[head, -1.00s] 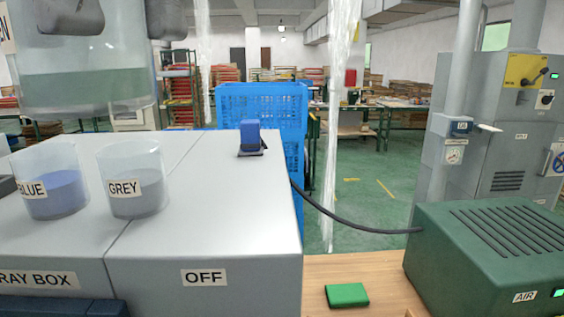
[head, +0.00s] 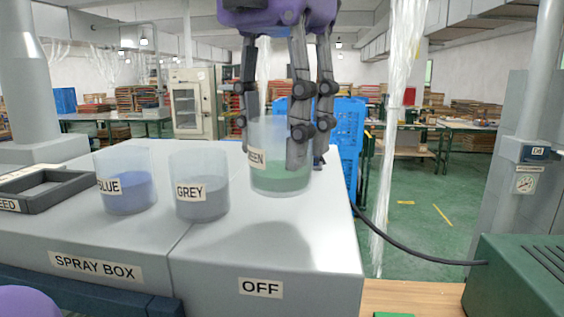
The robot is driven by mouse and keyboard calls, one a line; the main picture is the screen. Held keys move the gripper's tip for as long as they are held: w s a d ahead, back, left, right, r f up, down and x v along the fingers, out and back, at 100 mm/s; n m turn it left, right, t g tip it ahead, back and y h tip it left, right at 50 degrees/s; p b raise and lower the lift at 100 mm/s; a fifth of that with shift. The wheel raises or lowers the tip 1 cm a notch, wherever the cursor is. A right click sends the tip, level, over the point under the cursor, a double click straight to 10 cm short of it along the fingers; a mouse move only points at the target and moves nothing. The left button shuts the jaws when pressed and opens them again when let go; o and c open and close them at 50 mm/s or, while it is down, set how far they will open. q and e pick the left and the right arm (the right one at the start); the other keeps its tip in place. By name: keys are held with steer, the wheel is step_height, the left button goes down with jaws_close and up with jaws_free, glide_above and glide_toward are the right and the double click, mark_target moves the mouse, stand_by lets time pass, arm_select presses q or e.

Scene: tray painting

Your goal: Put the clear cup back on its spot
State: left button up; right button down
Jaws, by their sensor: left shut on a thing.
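The clear cup (head: 277,180) holds green paint, and its label is partly covered so that only "EEN" shows. My left gripper (head: 272,135) comes down from above with its dark fingers shut around the cup. The cup is upright at the right part of the grey spray box top (head: 215,245), right of the grey cup (head: 202,205) and apart from it. I cannot tell whether its base touches the box top. The blue cup (head: 126,195) stands further left. My right gripper is not in view.
A black frame tray (head: 70,190) lies at the left of the box top. A blue crate (head: 348,140) stands behind the box. A black hose (head: 425,258) runs to the green air unit (head: 525,275). The box top in front of the held cup is clear.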

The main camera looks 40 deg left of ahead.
mark_target(282, 165)
arm_select(q)
steer(key=shift+w+f, duration=0.25)
steer(key=shift+f, duration=0.05)
step_height(282, 165, down, 3)
steer(key=shift+w+a+f, duration=0.15)
steer(key=shift+f, duration=0.1)
steer(key=o, duration=1.4)
steer(key=shift+c, duration=0.2)
step_height(282, 165, up, 12)
steer(key=shift+p, duration=0.45)
